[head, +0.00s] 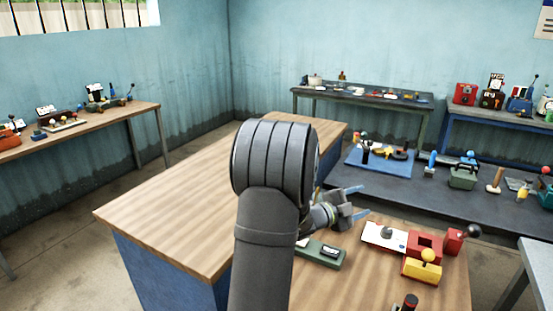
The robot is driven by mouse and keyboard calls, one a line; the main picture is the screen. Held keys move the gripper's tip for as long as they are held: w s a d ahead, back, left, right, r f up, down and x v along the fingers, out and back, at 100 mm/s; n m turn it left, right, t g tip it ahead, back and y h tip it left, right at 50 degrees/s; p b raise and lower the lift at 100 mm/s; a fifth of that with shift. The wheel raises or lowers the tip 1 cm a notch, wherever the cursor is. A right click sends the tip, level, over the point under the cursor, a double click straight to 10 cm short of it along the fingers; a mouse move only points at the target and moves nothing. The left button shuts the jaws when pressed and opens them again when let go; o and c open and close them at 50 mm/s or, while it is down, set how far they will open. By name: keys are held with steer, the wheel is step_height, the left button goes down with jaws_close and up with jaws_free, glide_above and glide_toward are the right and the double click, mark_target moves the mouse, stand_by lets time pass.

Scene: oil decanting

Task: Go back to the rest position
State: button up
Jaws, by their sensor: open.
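My gripper (358,202) is just right of my dark grey arm, over the right part of the wooden table (170,205). Its two blue-tipped fingers point right and stand apart, with nothing visible between them. My arm rises through the middle of the view and hides part of the table and part of the gripper's wrist. A green device (322,254) with a dark display lies on the table below the gripper. No oil container can be made out on this table.
Right of the gripper are a white plate with a grey knob (384,236), a red block (425,244) and a yellow block with a ball knob (422,270). A dark-red-topped handle (410,302) stands at the front edge. The table's left half is clear. Cluttered benches line the walls.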

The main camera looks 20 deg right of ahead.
steer(key=w+a+f, duration=0.1)
steer(key=w, duration=0.1)
steer(key=w+a+f, duration=0.1)
steer(key=w+f, duration=0.1)
steer(key=w, duration=0.1)
steer(key=w+a+f, duration=0.1)
steer(key=w+f, duration=0.1)
steer(key=w, duration=0.1)
steer(key=shift+w+a+f, duration=0.1)
steer(key=shift+a+f, duration=0.05)
steer(key=shift+a, duration=0.2)
steer(key=shift+c, duration=0.3)
stand_by(1.2)
